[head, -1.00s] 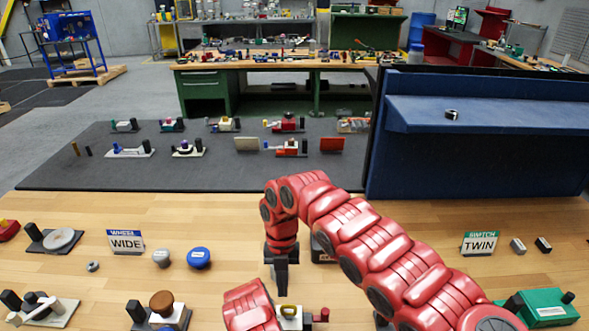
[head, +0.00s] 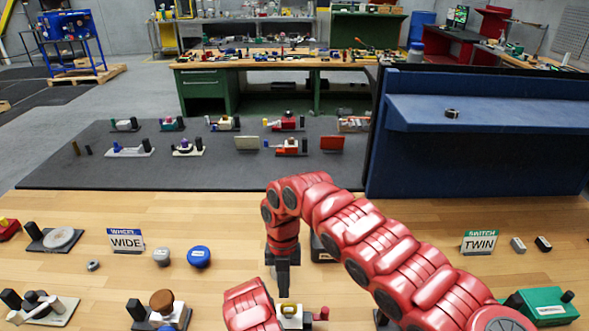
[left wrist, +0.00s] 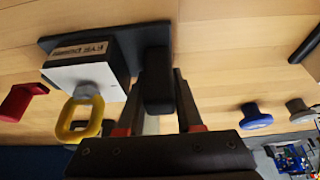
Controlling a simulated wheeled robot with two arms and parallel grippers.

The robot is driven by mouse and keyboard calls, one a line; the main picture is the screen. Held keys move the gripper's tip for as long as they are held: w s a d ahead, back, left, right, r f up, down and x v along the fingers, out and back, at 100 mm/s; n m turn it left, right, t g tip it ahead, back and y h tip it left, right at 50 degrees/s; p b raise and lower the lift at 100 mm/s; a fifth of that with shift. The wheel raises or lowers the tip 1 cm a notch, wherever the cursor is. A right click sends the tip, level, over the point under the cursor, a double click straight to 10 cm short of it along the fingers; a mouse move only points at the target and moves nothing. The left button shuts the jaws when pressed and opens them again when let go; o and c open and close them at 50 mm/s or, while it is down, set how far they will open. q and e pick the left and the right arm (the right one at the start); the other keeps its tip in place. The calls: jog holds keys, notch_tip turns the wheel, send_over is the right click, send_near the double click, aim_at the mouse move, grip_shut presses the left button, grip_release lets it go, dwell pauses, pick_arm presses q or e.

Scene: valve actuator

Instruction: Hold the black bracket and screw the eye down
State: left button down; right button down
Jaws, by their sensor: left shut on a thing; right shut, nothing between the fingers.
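The yellow eye (left wrist: 80,118) stands on a grey stem on a white-faced block (left wrist: 88,78) with a printed label. A black bracket (left wrist: 157,72) rises beside the block from the same dark base. In the left wrist view my left gripper (left wrist: 158,92) has its fingers on either side of the bracket, shut on it. In the head view the eye (head: 290,310) shows at the bottom edge, partly hidden.
A red part (left wrist: 20,103) is beside the block. A blue knob (head: 199,257) and a grey knob (head: 162,256) stand left on the wooden table. A WIDE sign (head: 126,241), a TWIN sign (head: 479,242) and a green box (head: 545,307) are farther out. A dark blue shelf (head: 480,115) stands back right.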

jog(key=shift+s+d, duration=0.1)
jog(key=shift+s, duration=0.1)
jog(key=shift+w+d, duration=0.1)
jog(key=shift+d, duration=0.1)
dwell(0.5)
jog(key=shift+d+f, duration=0.1)
jog(key=shift+d, duration=0.55)
jog(key=shift+d, duration=0.1)
dwell(0.4)
jog(key=s+v, duration=0.1)
jog(key=v, duration=0.5)
dwell(0.4)
